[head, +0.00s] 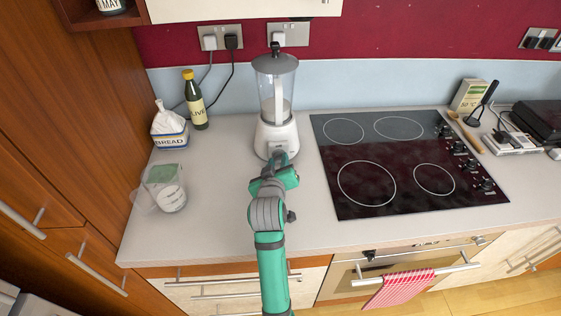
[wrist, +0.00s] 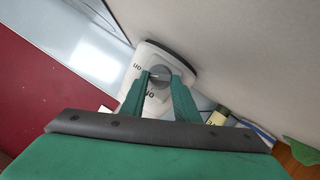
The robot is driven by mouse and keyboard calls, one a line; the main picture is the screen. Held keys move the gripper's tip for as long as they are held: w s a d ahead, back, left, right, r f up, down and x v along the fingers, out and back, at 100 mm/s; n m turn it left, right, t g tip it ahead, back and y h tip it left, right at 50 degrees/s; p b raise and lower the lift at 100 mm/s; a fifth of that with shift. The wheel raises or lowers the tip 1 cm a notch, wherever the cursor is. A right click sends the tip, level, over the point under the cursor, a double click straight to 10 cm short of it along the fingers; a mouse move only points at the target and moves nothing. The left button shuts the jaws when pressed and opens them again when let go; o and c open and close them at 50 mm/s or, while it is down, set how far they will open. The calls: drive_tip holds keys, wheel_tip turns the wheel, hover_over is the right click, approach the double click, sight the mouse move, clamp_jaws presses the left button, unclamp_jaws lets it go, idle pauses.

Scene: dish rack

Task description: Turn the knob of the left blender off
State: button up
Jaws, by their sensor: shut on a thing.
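One blender (head: 273,136) stands upright on the counter left of the hob, with a white base, a clear jug and a grey lid. No second blender shows. In the wrist view its white base (wrist: 150,101) carries a round grey knob (wrist: 160,70) with dark lettering beside it. My gripper (wrist: 160,77) has its two green fingers on either side of the knob and is shut on it. In the head view my gripper (head: 279,158) reaches the front of the base and hides the knob. The knob's exact setting is hard to read.
A black hob (head: 400,185) lies right of the blender. A measuring jug (head: 168,188), a bread bag (head: 168,128) and a bottle (head: 195,100) stand to the left. Cords run to the wall sockets (head: 220,38) behind. Counter around my arm is clear.

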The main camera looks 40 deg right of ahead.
drive_tip(key=shift+a+f+n+h, duration=0.1)
drive_tip(key=shift+a+n+h, duration=0.15)
drive_tip(key=shift+n, duration=0.3)
drive_tip(key=shift+a+f+n+h, duration=0.1)
drive_tip(key=shift+n+h, duration=0.25)
drive_tip(key=shift+n, duration=0.2)
drive_tip(key=shift+c, duration=0.2)
drive_tip(key=shift+o, duration=0.2)
drive_tip(key=n, duration=0.1)
drive_tip(key=n+h, duration=0.2)
drive_tip(key=n, duration=0.1)
drive_tip(key=shift+f, duration=0.25)
drive_tip(key=shift+g, duration=0.3)
drive_tip(key=shift+d, duration=0.1)
drive_tip(key=o, duration=1)
drive_tip(key=shift+o, duration=0.2)
drive_tip(key=shift+a, duration=0.2)
drive_tip(key=shift+s+a+r, duration=0.1)
drive_tip(key=shift+s+a, duration=0.05)
drive_tip(key=shift+a, duration=0.1)
drive_tip(key=v, duration=1)
